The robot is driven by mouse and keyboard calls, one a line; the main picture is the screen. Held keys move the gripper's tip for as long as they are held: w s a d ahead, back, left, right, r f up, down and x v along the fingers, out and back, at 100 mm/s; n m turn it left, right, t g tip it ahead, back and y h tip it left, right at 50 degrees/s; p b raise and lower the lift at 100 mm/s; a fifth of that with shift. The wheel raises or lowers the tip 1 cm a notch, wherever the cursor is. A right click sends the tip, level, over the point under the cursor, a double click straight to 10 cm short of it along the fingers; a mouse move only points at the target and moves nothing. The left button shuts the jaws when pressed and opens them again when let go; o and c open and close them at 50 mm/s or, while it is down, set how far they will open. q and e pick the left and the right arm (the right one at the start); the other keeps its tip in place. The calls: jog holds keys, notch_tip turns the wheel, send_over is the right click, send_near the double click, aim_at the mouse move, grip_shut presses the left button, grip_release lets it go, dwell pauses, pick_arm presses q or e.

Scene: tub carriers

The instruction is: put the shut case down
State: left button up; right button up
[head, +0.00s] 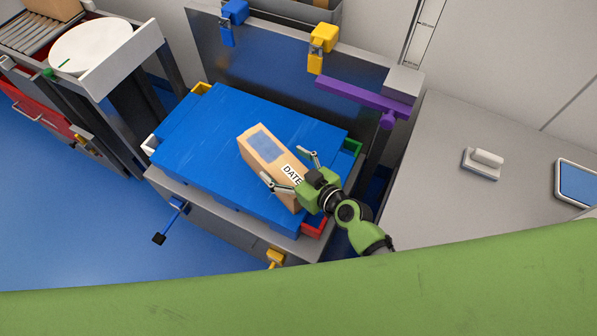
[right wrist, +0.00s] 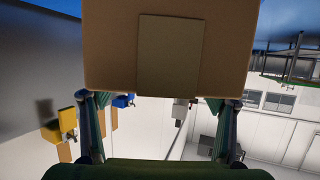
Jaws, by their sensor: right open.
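The case is a brown cardboard box (head: 262,150) with a blue-grey patch and the word DATE on it. It lies at an angle over the right part of a blue slatted platform (head: 205,140) and appears to rest on it, though its underside is hidden. My right gripper (head: 284,165) is open at the box's near end, with one finger on each side. In the right wrist view the box (right wrist: 110,50) fills the upper middle, with a tan patch on its face, between the spread fingers (right wrist: 158,100). My left gripper is not in view.
A dark panel with a blue clamp (head: 235,12), a yellow clamp (head: 322,40) and a purple bar (head: 350,95) stands behind the platform. A grey counter (head: 450,210) is at the right. A roller conveyor (head: 30,38) is at the upper left. The platform's left part is clear.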

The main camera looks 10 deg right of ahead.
aim_at(302, 179)
jog(key=v, duration=0.7)
jog(key=shift+s+d+r, duration=0.1)
jog(key=shift+s+d, duration=0.05)
jog(key=shift+s, duration=0.1)
